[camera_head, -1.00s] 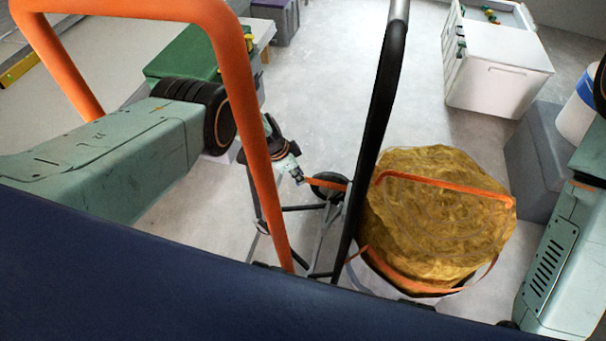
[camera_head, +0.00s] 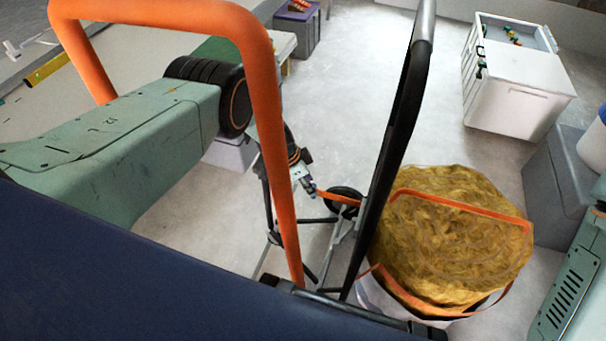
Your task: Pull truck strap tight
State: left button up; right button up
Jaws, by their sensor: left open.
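The hand truck has a bent orange tube handle (camera_head: 267,110) on the left, a black upright bar (camera_head: 392,140) and a small black wheel (camera_head: 345,200). An orange strap (camera_head: 460,206) runs over a large yellow-brown bundle (camera_head: 447,245) in a pale tub. A strap length (camera_head: 338,198) stretches left from the black bar to beside my left gripper (camera_head: 309,186). That gripper is open at the strap's left end, partly behind the orange tube; contact cannot be told. My right gripper is out of view; only part of that arm shows at the right edge.
A white chest (camera_head: 518,100) stands at the back right, beside a grey box (camera_head: 563,185). A purple-grey bin (camera_head: 297,28) stands at the back. A green case (camera_head: 215,50) is partly behind my left arm. The pale floor between them is clear.

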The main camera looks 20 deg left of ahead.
pick_arm(q)
jog(key=shift+v, duration=2.55)
jog(key=shift+s, duration=0.1)
